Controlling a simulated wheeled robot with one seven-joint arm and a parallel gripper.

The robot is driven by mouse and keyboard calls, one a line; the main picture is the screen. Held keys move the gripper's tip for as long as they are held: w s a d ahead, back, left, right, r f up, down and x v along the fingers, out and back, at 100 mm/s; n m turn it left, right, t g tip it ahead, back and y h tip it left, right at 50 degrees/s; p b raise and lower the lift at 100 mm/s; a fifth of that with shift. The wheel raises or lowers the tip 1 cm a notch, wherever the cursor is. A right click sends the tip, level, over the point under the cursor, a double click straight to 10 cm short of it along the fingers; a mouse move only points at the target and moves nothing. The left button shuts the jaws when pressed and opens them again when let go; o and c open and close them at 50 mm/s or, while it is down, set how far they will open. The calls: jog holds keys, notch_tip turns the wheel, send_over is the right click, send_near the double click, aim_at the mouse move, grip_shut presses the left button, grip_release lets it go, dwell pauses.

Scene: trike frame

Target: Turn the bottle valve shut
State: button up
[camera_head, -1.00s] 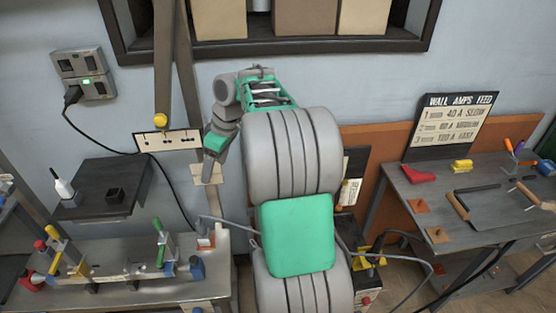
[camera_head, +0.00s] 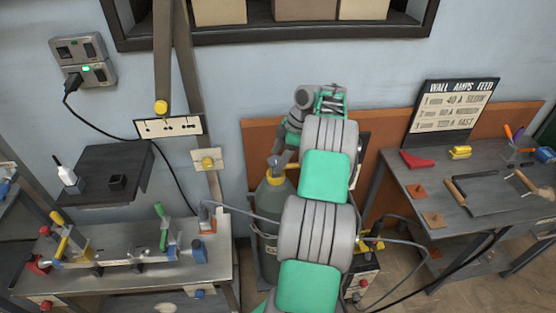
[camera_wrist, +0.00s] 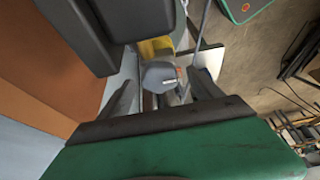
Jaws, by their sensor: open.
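The gas bottle (camera_head: 270,196) stands upright, dark green with an olive-yellow shoulder, behind my arm in the head view. My arm covers its right side. In the wrist view a grey valve knob (camera_wrist: 160,75) with a small orange mark lies ahead of my gripper (camera_wrist: 163,92). The fingers are apart, one on each side of the knob in the picture. I cannot tell whether either finger touches it. In the head view my gripper is mostly hidden by my arm near the bottle's top.
A workbench (camera_head: 130,278) with clamps stands at left, below a dark wall shelf (camera_head: 92,200). At right is a tool table (camera_head: 450,215) with a sign (camera_head: 455,108). A grey hose (camera_head: 235,212) runs to the bottle. An orange board (camera_head: 258,140) is behind it.

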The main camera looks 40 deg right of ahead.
jog(key=shift+c, duration=0.2)
jog(key=c, duration=1.3)
